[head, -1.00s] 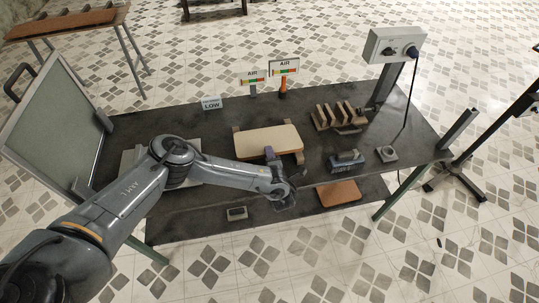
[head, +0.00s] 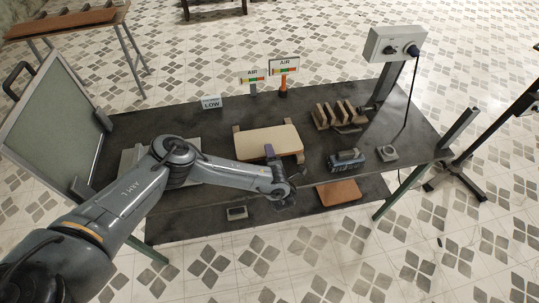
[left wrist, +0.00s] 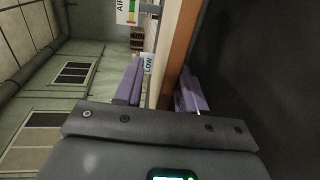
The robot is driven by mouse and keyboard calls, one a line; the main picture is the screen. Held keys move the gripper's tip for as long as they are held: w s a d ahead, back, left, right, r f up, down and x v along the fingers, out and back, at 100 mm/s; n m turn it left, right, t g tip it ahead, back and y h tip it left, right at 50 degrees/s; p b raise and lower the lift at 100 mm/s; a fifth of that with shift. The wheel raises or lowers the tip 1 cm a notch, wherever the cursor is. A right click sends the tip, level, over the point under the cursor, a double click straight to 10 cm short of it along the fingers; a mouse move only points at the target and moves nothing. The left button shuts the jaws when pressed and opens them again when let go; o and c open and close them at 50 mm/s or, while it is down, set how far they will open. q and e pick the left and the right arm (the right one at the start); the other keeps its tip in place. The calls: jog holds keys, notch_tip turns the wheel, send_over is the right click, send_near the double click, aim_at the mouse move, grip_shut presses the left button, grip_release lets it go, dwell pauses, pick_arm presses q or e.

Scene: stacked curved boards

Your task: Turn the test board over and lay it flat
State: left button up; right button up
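The test board appears to be the cream-topped board (head: 268,140) in the middle of the dark table. It lies about level across dark brown supports (head: 237,140) in the head view. In the left wrist view the board's cream and brown edge (left wrist: 178,50) runs between the two open purple fingers (left wrist: 160,88). A gap shows on the left finger's side; contact on the right finger's side cannot be told. My right gripper is not in view.
A slotted wooden rack (head: 338,115) stands at the back right. A small grey box (head: 237,212) is in front.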

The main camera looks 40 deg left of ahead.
pick_arm(q)
jog(key=shift+f, duration=0.2)
jog(key=shift+f+b, duration=1.15)
jog(key=shift+f, duration=0.3)
jog(key=shift+s+d+r+p, duration=0.2)
jog(key=shift+s+d+p, duration=0.1)
jog(key=shift+p, duration=0.25)
jog(key=shift+p+v, duration=0.9)
jog(key=shift+v, duration=0.1)
jog(key=shift+f+p+v, duration=0.1)
jog(key=shift+p+v, duration=0.4)
jog(key=shift+v, duration=0.15)
jog(key=shift+f+p+v, duration=0.15)
jog(key=shift+p+v, duration=0.3)
jog(key=shift+v, duration=0.15)
jog(key=shift+r, duration=0.1)
